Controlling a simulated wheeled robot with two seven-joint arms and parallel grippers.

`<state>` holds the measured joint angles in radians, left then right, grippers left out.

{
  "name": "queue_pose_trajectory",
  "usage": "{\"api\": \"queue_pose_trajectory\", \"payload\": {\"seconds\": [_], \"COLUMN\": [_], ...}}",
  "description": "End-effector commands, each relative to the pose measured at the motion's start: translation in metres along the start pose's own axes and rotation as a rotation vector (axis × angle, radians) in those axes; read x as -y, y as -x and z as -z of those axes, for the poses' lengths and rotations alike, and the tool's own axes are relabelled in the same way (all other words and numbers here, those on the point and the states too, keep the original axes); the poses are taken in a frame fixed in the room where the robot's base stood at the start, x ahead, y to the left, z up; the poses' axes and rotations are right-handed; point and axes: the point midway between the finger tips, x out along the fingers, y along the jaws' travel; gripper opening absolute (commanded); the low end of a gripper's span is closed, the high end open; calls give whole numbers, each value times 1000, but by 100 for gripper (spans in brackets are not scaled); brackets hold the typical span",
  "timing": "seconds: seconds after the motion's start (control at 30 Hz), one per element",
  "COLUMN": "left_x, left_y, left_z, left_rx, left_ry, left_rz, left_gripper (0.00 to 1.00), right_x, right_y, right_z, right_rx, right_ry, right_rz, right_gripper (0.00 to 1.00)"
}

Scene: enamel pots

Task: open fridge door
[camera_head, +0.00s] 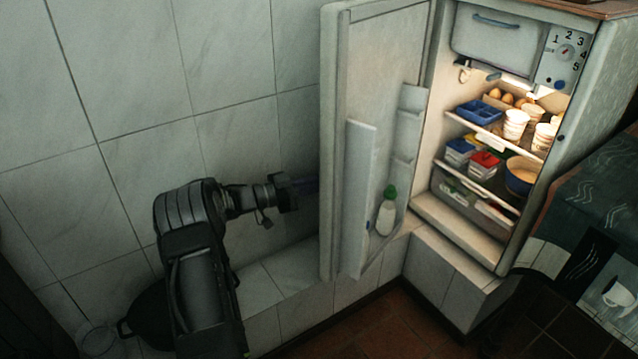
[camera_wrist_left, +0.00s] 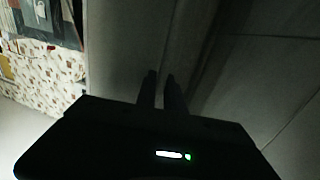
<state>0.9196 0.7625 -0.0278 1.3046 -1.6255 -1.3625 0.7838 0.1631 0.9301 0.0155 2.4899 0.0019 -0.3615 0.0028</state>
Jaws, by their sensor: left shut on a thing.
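The fridge (camera_head: 430,190) stands on a tiled ledge with its lit inside showing. Its white door (camera_head: 352,60) is swung wide open to the left, with a bottle in the door shelf. My left gripper (camera_head: 306,186) reaches in from the left to the outer side of the door. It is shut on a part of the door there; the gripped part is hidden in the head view. In the left wrist view, the two dark fingers (camera_wrist_left: 161,88) point at a pale, dim surface. What lies between them is too dark to make out. My right gripper is not in view.
The fridge shelves hold eggs, cups, a bowl and several small boxes (camera_head: 484,163). A tiled wall (camera_head: 140,80) stands behind my left arm. The tiled ledge (camera_head: 275,285) runs below the door. A dark patterned surface (camera_head: 600,200) lies at the right.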

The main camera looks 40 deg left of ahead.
Motion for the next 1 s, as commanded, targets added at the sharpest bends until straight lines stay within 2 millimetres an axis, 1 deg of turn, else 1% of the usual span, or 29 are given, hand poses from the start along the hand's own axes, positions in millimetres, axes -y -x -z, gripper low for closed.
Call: {"api": "queue_pose_trajectory", "payload": {"seconds": [0.03,0.13,0.17,0.4,0.67,0.77,0.87,1.0], "left_x": [-1,-1,-1,-1,0,0,0,1], "left_y": [-4,-5,-5,-2,-1,4,13,35], "left_z": [4,4,4,2,1,1,2,1], "left_rx": [-7,-7,-7,-4,-1,0,-1,-2], "left_ry": [-1,-1,-1,-1,0,0,0,1], "left_rz": [-2,-2,-2,-1,0,1,0,4], "left_gripper": [0,0,14,34,34,34,34,34], "right_x": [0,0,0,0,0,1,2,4], "right_y": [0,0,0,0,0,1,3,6], "right_z": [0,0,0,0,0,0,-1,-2], "right_rx": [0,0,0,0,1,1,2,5], "right_ry": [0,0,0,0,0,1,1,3], "right_rz": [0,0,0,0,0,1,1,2], "right_gripper": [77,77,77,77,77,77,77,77]}}
